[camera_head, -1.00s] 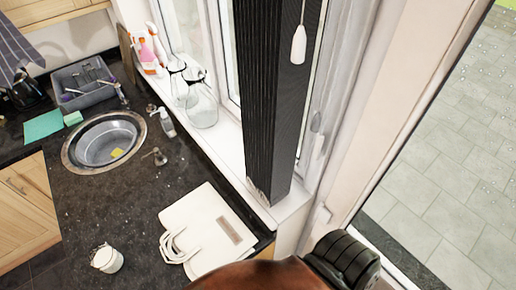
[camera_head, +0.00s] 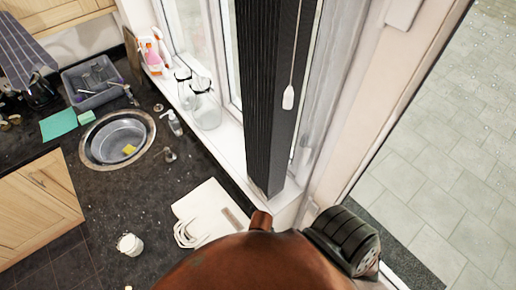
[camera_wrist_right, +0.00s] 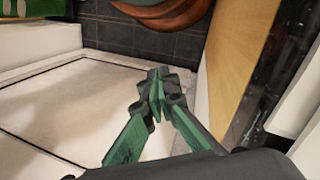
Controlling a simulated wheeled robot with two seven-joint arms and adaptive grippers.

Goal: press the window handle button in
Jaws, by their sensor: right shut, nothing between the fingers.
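The white-framed window (camera_head: 222,100) stands behind the dark pleated blind (camera_head: 265,100) in the head view. I cannot make out the window handle's button in either current view. My right gripper (camera_wrist_right: 158,88) shows in the right wrist view with its green-sided fingers together, shut and empty. It is over a pale tiled surface (camera_wrist_right: 90,110) and touches no handle that I can see. The right gripper's fingers do not show in the head view, where my own body and arm cover the lower middle. My left gripper is not in view.
Glass jars (camera_head: 206,105) stand on the sill. A white pull-cord end (camera_head: 288,98) hangs before the blind. Grey paving (camera_head: 435,165) shows at right.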

